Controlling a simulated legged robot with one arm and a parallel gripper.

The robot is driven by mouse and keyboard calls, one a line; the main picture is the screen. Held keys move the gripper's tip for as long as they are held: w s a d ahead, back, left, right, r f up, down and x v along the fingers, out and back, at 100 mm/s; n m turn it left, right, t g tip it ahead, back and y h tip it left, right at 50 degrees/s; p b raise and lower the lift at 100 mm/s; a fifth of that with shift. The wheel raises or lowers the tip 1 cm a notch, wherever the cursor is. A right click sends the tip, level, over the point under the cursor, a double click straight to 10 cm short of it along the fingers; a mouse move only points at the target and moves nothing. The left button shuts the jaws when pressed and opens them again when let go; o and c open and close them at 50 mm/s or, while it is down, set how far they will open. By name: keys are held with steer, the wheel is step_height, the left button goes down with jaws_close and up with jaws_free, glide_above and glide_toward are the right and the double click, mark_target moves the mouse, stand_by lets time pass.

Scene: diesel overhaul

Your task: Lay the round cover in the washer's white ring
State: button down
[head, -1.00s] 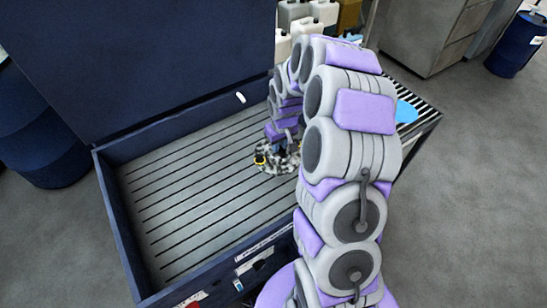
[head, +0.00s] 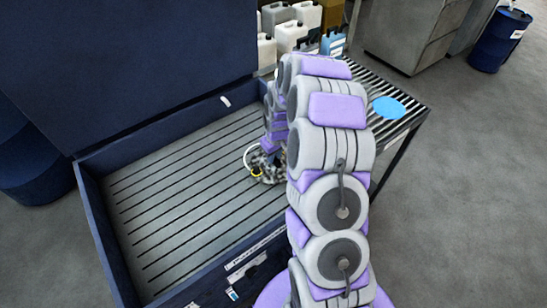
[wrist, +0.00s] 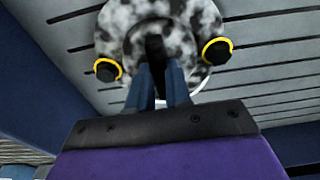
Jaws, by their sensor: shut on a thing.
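The round cover (head: 268,172), mottled black and white with yellow-ringed dark knobs, is inside the washer (head: 88,200), a dark blue tub with a slatted grey floor. In the wrist view my gripper (wrist: 160,75) is shut on the dark grip in the middle of the cover (wrist: 125,25). The white ring (head: 246,155) shows as a thin arc at the cover's left edge; a short arc also shows in the wrist view (wrist: 203,84). The cover hides most of the ring. I cannot tell whether the cover touches the ring or the floor.
The washer's raised lid (head: 130,60) stands behind the tub. A roller table (head: 408,103) with a blue disc (head: 388,107) is on the right. Several jugs (head: 290,35) stand behind. The left part of the washer floor is clear.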

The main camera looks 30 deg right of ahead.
steer(key=shift+f, duration=0.45)
steer(key=shift+r, duration=0.1)
steer(key=c, duration=1.1)
jaws_free()
steer(key=shift+a, duration=0.1)
steer(key=shift+o, duration=0.2)
